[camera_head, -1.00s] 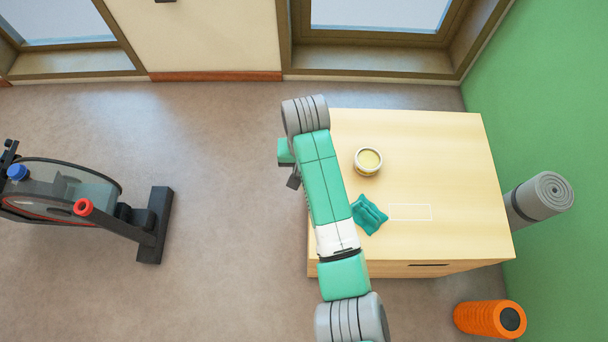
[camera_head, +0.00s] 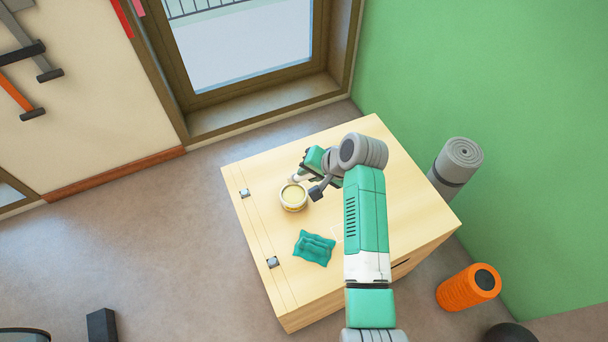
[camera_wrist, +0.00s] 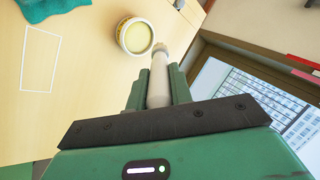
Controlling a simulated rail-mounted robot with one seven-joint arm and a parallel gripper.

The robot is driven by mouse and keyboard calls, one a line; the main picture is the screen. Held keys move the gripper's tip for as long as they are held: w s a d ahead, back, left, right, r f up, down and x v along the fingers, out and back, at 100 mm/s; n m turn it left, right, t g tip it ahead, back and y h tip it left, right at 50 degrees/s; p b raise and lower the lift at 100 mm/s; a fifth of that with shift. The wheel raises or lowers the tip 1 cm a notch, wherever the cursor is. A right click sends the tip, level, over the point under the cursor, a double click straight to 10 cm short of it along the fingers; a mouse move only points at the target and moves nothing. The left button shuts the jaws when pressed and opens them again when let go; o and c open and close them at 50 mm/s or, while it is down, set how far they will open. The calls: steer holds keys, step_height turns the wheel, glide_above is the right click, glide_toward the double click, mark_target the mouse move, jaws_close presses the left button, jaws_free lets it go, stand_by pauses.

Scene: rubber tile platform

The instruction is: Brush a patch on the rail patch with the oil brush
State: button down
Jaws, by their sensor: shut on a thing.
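My gripper (camera_wrist: 159,92) is shut on the pale handle of the oil brush (camera_wrist: 158,75) in the wrist view; the brush's light bristle end points away from the jaws. In the head view my gripper (camera_head: 301,172) is at the tub's upper right, partly hidden by my arm. The round tub of yellowish oil (camera_head: 293,196) stands on the wooden box; it also shows in the wrist view (camera_wrist: 135,36), just left of the brush tip. The white-outlined rail patch (camera_wrist: 40,59) is on the box top at the left of the wrist view; my arm mostly hides it in the head view.
A crumpled teal cloth (camera_head: 314,248) lies on the wooden box top (camera_head: 245,215). Bare box top lies around the tub.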

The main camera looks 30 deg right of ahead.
step_height(320, 180, down, 6)
steer(key=b, duration=0.6)
steer(key=shift+r, duration=0.15)
steer(key=shift+f, duration=0.8)
stand_by(2.4)
step_height(320, 180, up, 7)
steer(key=p, duration=0.7)
steer(key=shift+r+p, duration=0.2)
steer(key=shift+p, duration=0.2)
steer(key=shift+f, duration=0.1)
steer(key=shift+a, duration=0.15)
